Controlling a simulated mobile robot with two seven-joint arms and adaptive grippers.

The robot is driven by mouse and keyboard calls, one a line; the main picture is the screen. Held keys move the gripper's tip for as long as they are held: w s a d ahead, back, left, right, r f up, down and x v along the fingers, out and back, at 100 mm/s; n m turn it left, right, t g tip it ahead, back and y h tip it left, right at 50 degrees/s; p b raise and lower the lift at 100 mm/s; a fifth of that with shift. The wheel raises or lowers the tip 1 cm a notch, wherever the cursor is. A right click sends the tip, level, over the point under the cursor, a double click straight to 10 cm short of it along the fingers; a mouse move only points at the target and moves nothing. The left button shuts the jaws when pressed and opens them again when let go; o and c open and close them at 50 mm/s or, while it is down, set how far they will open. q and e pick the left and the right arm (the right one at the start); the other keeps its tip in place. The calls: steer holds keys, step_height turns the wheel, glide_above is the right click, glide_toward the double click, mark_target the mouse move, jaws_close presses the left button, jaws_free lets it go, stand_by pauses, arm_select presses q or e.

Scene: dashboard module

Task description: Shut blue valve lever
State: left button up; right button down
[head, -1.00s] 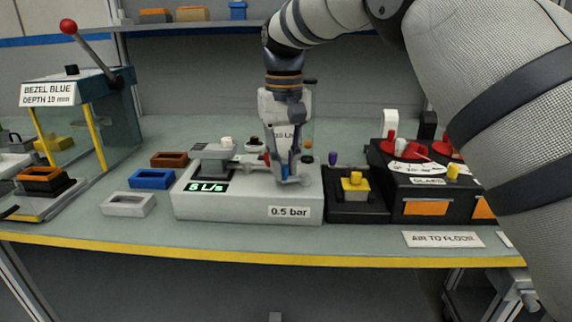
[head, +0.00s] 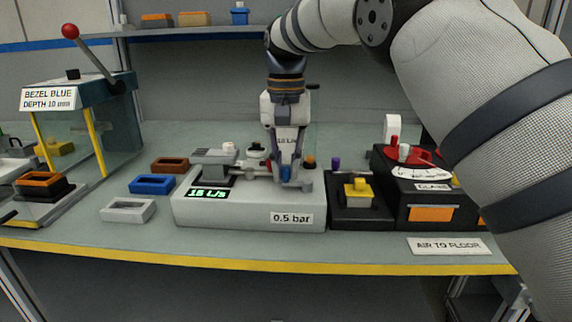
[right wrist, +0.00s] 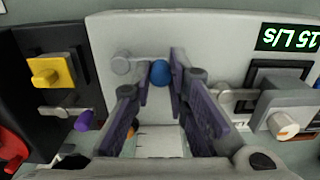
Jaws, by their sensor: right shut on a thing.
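The blue valve lever shows as a round blue knob (right wrist: 160,73) between my right fingertips in the right wrist view. In the head view a bit of its blue (head: 286,173) shows between the fingers. My right gripper (head: 288,183) points down over the right part of the light grey valve module (head: 250,207), shut on the blue lever. The fingers also show in the right wrist view (right wrist: 162,62). The module's green display reads 15 L/s (head: 207,193). A label on its front reads 0.5 bar (head: 291,218). The lever's exact angle is hidden. My left gripper is out of view.
A black box with a yellow knob (head: 357,190) stands close on the right, beside a black panel with red dials (head: 425,178). Brown, blue (head: 152,184) and grey bezels lie left. A press with a red-balled handle (head: 70,31) stands far left.

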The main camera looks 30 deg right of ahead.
mark_target(286, 167)
steer(key=shift+r, duration=0.1)
steer(key=c, duration=1.5)
jaws_free()
steer(key=shift+c, duration=0.2)
step_height(286, 167, up, 7)
steer(key=shift+r, duration=0.2)
